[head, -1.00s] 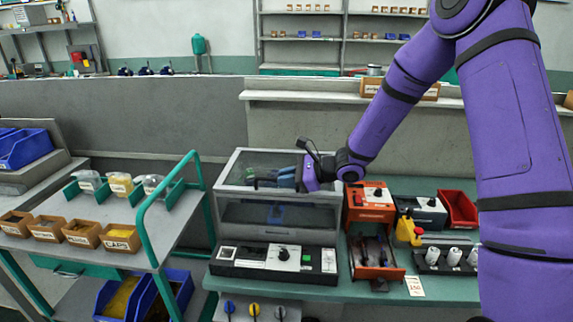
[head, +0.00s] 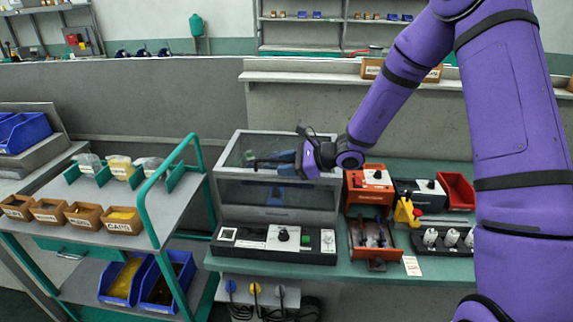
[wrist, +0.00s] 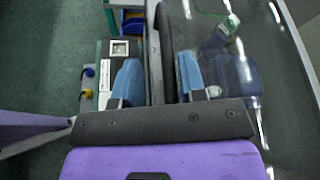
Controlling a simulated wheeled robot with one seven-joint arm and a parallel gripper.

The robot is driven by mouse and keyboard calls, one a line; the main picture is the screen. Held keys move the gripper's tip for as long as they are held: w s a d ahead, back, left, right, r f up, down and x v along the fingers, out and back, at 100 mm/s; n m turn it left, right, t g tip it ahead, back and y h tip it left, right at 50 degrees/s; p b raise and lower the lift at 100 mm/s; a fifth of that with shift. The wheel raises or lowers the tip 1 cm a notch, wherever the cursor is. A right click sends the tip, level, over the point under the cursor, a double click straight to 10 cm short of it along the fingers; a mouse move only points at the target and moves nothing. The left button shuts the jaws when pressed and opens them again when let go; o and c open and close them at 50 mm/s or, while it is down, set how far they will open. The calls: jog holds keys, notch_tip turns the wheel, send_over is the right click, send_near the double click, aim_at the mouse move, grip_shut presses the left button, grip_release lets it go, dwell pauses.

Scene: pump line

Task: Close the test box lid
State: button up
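The test box (head: 277,203) is a clear-walled box with a grey frame, standing on the green bench behind a black control panel. Its clear lid (head: 245,148) lies down across the top; I cannot tell if a small gap is left at its edge. My gripper (head: 268,163) is at the top of the box, reaching in from the right. In the wrist view, my blue fingers (wrist: 160,82) are apart, one on each side of a dark bar (wrist: 163,40) along the lid's edge. I see no clear contact with the bar. A small green part (wrist: 228,24) shows through the clear lid.
The control panel (head: 275,242) with a knob and buttons sits in front of the box. An orange unit (head: 369,188) stands close on the right. A cart (head: 165,207) with a green rail and small bins stands on the left.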

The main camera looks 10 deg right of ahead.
jog(key=v, duration=1)
jog(key=shift+s+d, duration=0.25)
jog(key=shift+d, duration=0.05)
jog(key=shift+r, duration=0.2)
jog(key=s+a+r+n+g+h, duration=0.2)
jog(key=s+r+n+g+h, duration=0.25)
jog(key=s+r+n, duration=0.9)
jog(key=s+d+r+n+t+h, duration=0.2)
jog(key=s+d+r+h, duration=0.1)
jog(key=s, duration=0.6)
jog(key=s+d+r+n+t+h, duration=0.2)
jog(key=s+d+r+n+h, duration=0.1)
jog(key=s, duration=0.6)
jog(key=shift+d+r+n+h, duration=0.35)
jog(key=shift+d+r+h, duration=0.15)
jog(key=shift+d+h, duration=0.6)
